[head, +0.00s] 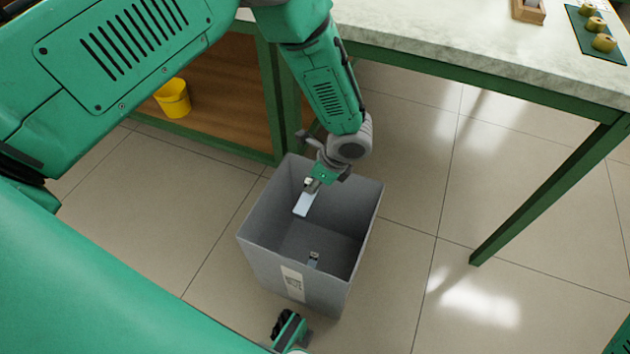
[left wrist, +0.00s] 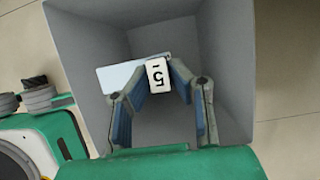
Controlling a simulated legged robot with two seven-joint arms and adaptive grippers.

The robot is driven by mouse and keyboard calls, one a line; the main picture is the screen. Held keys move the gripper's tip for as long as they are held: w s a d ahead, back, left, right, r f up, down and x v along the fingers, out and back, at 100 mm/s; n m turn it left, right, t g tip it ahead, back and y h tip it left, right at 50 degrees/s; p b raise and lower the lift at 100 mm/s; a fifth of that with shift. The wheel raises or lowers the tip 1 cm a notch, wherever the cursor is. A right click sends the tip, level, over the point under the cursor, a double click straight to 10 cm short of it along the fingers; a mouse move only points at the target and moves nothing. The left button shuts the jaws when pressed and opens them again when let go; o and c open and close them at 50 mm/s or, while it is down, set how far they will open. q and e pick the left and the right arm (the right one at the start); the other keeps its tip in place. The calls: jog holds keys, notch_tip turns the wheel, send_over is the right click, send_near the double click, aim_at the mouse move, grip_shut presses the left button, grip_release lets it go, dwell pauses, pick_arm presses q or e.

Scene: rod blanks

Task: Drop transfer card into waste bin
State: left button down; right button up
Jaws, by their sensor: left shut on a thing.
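The transfer card (head: 303,205) is a pale blue-white flat piece. It hangs from my left gripper (head: 313,184) inside the mouth of the grey waste bin (head: 262,262), near the far wall. The fingertips of my left gripper (left wrist: 166,68) close on that white piece, which seems part of the card. The bin's grey walls (left wrist: 85,40) surround the fingers in that view. The bin stands upright on the floor with a pale label on its near side.
A small grey thing (head: 313,260) shows inside the bin near its front wall. A green-legged table (head: 450,40) stands behind, with a wooden block (head: 528,11) and brass pieces (head: 603,42) on top. A yellow bucket (head: 173,98) stands on the lower shelf. Tiled floor right of the bin is clear.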

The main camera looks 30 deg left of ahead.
pick_arm(q)
jog(key=shift+a+f, duration=0.1)
jog(key=shift+f, duration=0.2)
jog(key=shift+a, duration=0.1)
jog(key=c, duration=1.4)
grip_release()
jog(key=shift+r, duration=0.1)
jog(key=shift+d, duration=0.2)
jog(key=shift+w+d+r, duration=0.1)
jog(key=shift+d+r, duration=0.05)
jog(key=shift+r, duration=0.35)
jog(key=v, duration=1.1)
jog(key=shift+f, duration=0.1)
